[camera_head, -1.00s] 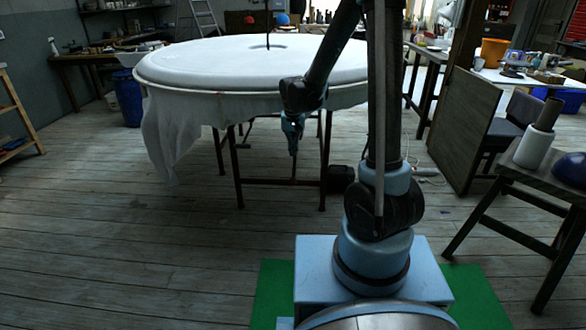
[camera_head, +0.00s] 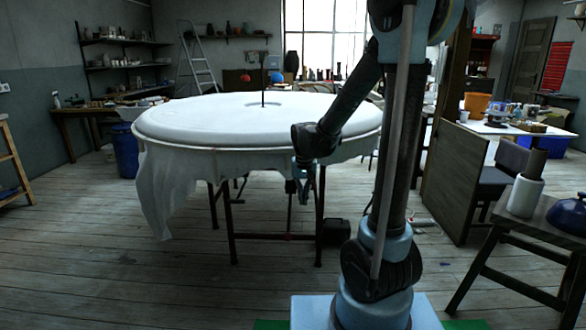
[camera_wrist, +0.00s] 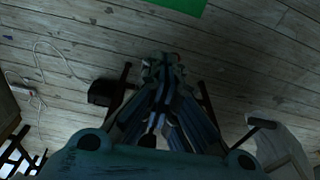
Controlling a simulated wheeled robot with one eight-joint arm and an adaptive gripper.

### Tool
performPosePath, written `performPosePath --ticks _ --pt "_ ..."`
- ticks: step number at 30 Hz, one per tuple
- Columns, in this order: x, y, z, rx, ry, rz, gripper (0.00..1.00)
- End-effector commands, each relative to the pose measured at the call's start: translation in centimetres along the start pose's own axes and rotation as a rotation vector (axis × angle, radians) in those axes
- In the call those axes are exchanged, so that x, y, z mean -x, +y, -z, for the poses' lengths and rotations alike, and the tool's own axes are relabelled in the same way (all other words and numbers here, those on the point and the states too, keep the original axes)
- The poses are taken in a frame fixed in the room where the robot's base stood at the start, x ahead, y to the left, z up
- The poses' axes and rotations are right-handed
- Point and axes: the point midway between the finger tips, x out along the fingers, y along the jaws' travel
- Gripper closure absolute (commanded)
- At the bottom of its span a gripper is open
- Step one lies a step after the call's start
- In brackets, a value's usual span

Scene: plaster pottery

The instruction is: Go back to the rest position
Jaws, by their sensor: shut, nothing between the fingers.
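My gripper (camera_head: 304,190) hangs pointing down in front of the round white table's near edge, in the middle of the head view. It is shut and holds nothing. In the wrist view my gripper (camera_wrist: 162,62) shows from above, its fingers together over the bare wooden floor. My arm rises from my base at the lower right and bends down towards the gripper. Small details of the fingertips are dark and hard to make out.
The large round white table (camera_head: 200,122) with draped cloth (camera_head: 165,190) stands behind the gripper. A stool (camera_head: 500,240) with a white container (camera_head: 524,196) and a blue object (camera_head: 568,215) is at right. A dark box (camera_head: 336,231) lies on the floor. The left foreground floor is clear.

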Motion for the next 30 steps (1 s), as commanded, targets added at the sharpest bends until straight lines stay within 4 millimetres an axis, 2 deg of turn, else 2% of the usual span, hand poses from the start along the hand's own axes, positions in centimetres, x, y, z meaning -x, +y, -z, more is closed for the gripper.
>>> performPosePath --ticks 6,15,22,30 --pt "2.6 3.7 -3.3 -0.002 0.012 0.002 1.00" --pt "4.8 7.9 -8.4 -0.001 0.028 0.003 1.00" --pt "5.6 10.5 -12.5 0.001 0.041 0.003 1.00" --pt "5.4 12.9 -17.4 0.002 0.057 -0.001 1.00"
